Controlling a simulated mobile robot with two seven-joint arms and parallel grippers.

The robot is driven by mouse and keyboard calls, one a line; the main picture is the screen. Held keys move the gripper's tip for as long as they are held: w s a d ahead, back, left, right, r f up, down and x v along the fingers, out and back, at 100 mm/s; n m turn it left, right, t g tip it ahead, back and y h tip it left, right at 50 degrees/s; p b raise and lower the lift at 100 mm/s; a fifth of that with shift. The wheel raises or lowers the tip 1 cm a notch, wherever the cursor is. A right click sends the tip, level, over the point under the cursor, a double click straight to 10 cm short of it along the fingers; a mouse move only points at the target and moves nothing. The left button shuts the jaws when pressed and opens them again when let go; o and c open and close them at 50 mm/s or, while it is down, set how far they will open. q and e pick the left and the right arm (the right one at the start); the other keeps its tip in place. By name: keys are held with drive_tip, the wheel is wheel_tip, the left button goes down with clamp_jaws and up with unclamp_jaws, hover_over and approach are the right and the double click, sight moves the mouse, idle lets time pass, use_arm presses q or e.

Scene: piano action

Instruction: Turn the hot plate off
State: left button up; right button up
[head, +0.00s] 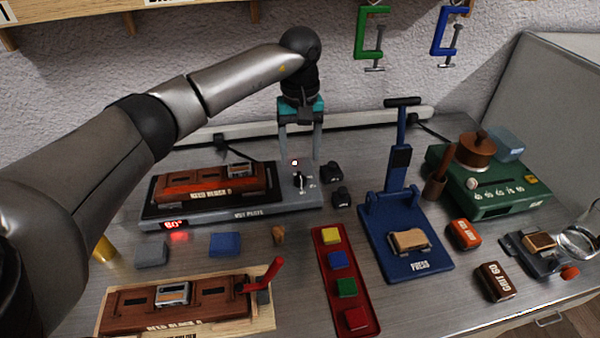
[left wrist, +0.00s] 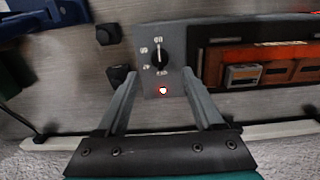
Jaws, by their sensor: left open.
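The hot plate (head: 240,218) is a grey slab with a black top and a glowing red "60°" display. Its black knob (head: 300,181) is on the right part of the panel. The knob also shows in the left wrist view (left wrist: 158,56), its white mark toward the label at the picture's top. A small light (left wrist: 163,91) by the knob glows red and white. My left gripper (head: 300,158) is open and empty, pointing down above the knob area. In the left wrist view its fingers (left wrist: 160,76) stand either side of the knob panel, apart from the knob. My right gripper is not seen.
A reddish-brown key block (head: 205,186) lies on the hot plate. Two small black pieces (head: 338,196) are close right of the knob. A blue press (head: 400,262) stands farther right. A red tray (head: 326,241) of coloured blocks and a wooden holder (head: 262,325) are in front.

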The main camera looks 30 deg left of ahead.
sight(300, 175)
use_arm(q)
wheel_tip(300, 175, down, 6)
drive_tip(key=shift+f, duration=0.15)
idle(0.3)
clamp_jaws()
idle(0.4)
